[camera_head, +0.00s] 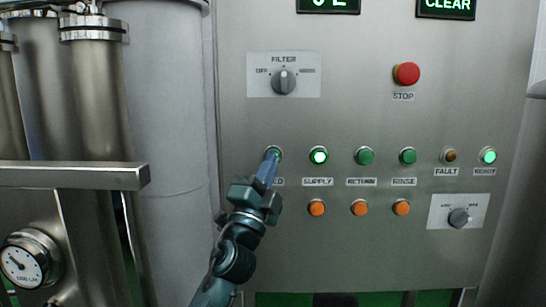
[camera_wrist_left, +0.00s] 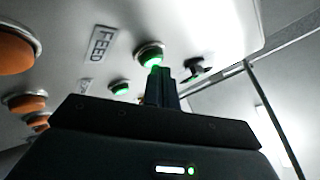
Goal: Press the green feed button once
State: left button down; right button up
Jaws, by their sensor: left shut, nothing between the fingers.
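The green feed button (camera_head: 273,151) is at the left end of the upper button row on the steel panel, partly hidden by my fingertips. My left gripper (camera_head: 270,160) is shut and empty, its fingertips at the button. The label below the button is partly covered. In the left wrist view the green button (camera_wrist_left: 150,54) is beside the FEED label (camera_wrist_left: 101,44) and looks lit at its lower side. My left fingers (camera_wrist_left: 161,80) end right at it there; I cannot tell whether it is pressed in. My right gripper is not in view.
The lit green SUPPLY button (camera_head: 319,156) is just to the right, followed by green RETURN (camera_head: 364,156) and RINSE (camera_head: 407,156) buttons. Orange buttons (camera_head: 317,207) sit below. The filter knob (camera_head: 284,81) and red STOP button (camera_head: 406,73) are above. Steel pipework (camera_head: 95,100) stands at left.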

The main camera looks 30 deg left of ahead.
pick_arm(q)
jog(key=shift+s+d, duration=0.3)
jog(key=shift+s, duration=0.2)
jog(key=shift+s+d+p, duration=0.15)
jog(key=shift+s+d, duration=0.3)
jog(key=shift+s, duration=0.25)
jog(key=shift+s+d+p, duration=0.2)
jog(key=shift+s+d, duration=0.2)
jog(key=shift+s, duration=0.3)
jog(key=shift+s+d+p, duration=0.15)
jog(key=shift+s+d, duration=0.3)
jog(key=shift+s, duration=0.25)
jog(key=d+f+n+g+h+p, duration=0.1)
jog(key=d+f+n+g+h, duration=0.2)
jog(key=f, duration=0.9)
jog(key=d+f+n+g, duration=0.2)
jog(key=d+f+g, duration=0.15)
jog(key=f, duration=0.75)
jog(key=s+d+f+n+g+h, duration=0.2)
jog(key=s+d+f+n+g, duration=0.1)
jog(key=s+f, duration=0.5)
jog(key=s+d+f+n+g+h+p, duration=0.1)
jog(key=s+d+f+g, duration=0.5)
jog(key=f, duration=0.8)
jog(key=s+n+h, duration=0.1)
jog(key=s, duration=0.2)
jog(key=shift+s+f+n, duration=0.15)
jog(key=shift+n, duration=0.25)
